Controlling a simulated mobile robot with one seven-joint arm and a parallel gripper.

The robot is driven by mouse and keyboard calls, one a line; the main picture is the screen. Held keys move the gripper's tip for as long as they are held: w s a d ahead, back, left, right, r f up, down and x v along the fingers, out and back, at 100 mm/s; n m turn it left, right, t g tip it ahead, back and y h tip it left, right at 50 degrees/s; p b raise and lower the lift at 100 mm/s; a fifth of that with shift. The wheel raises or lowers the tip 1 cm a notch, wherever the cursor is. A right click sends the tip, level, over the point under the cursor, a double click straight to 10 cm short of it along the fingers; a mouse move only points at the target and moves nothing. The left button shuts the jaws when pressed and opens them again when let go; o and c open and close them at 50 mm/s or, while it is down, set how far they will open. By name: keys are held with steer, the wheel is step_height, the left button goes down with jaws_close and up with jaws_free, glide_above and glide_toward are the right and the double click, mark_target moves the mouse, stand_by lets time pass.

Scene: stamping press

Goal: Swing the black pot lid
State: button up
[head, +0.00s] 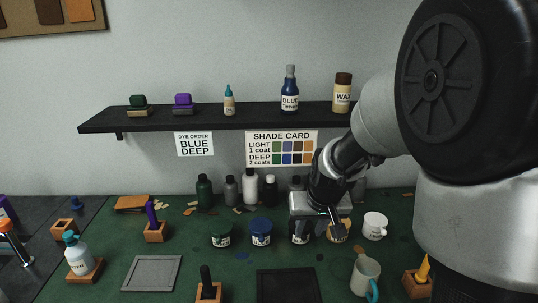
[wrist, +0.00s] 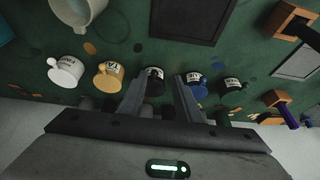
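The black pot (head: 299,239) stands on the green bench mat, in a row between the blue pot (head: 261,232) and the tan pot (head: 338,236). In the head view my gripper hides its top and lid. In the wrist view the black pot (wrist: 154,86) appears between my two fingers, its dark lid (wrist: 154,72) toward the tips. My gripper (wrist: 159,80) is open, its fingers apart with a gap around the pot's outline. In the head view my gripper (head: 318,218) is low over the row. I cannot tell whether a finger touches the pot or lid.
A dark green pot (head: 221,236) stands left of the blue pot. Several bottles (head: 250,187) stand behind, under a black shelf (head: 210,122).

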mark_target(304, 236)
steer(key=w+f, duration=0.2)
steer(key=f, duration=0.1)
steer(key=w+f+b, duration=0.1)
steer(key=w+f, duration=0.1)
steer(key=f, duration=0.1)
steer(key=w+f, duration=0.2)
steer(key=f, duration=0.1)
steer(key=shift+w+d, duration=0.3)
steer(key=shift+w, duration=0.05)
steer(key=shift+w+r, duration=0.1)
steer(key=shift+c, duration=1.1)
steer(key=c, duration=0.6)
